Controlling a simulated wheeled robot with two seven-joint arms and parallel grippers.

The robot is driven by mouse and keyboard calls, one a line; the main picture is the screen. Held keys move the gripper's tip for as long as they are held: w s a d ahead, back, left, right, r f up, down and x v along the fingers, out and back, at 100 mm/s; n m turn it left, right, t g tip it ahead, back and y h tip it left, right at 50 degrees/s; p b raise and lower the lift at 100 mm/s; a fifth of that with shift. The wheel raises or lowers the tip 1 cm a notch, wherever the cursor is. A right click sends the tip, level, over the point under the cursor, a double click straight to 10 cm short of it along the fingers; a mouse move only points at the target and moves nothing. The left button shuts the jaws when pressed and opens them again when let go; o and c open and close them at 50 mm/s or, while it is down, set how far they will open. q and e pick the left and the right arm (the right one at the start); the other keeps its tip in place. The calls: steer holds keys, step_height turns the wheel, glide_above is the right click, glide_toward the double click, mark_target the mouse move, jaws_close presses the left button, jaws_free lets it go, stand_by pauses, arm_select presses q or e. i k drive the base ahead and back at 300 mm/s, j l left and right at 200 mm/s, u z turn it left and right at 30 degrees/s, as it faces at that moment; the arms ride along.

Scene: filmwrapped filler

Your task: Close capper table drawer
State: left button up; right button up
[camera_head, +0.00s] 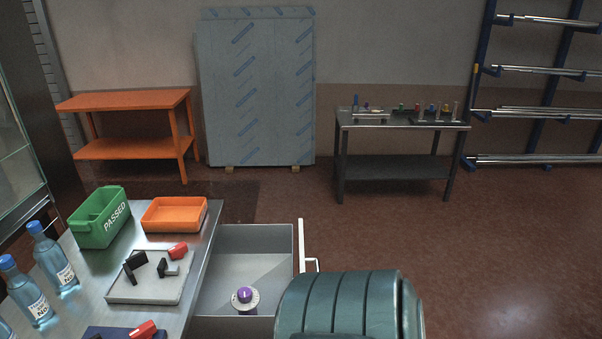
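The capper table (207,262) is the metal-topped table at the lower left. Its grey drawer (262,243) is open and sticks out to the right of the tabletop. The drawer's white front (302,240) is seen nearly edge-on, with a white handle (316,265) on its right side. A purple-topped piece with a pale round base (245,297) lies inside the drawer near its near end. The near part of the drawer front is hidden behind a large teal ribbed shape. Neither of my grippers is in view.
The teal ribbed shape (345,304) fills the bottom centre, close to the drawer front. The tabletop holds a green bin (98,218), an orange tray (174,226), a pale tool tray (120,290) and bottles (52,257). Floor to the right is clear.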

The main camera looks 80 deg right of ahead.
mark_target(258, 257)
steer(key=z, duration=1.95)
steer(key=i+l, duration=0.2)
steer(key=l, duration=0.15)
steer(key=i+l, duration=0.45)
steer(key=l, duration=0.25)
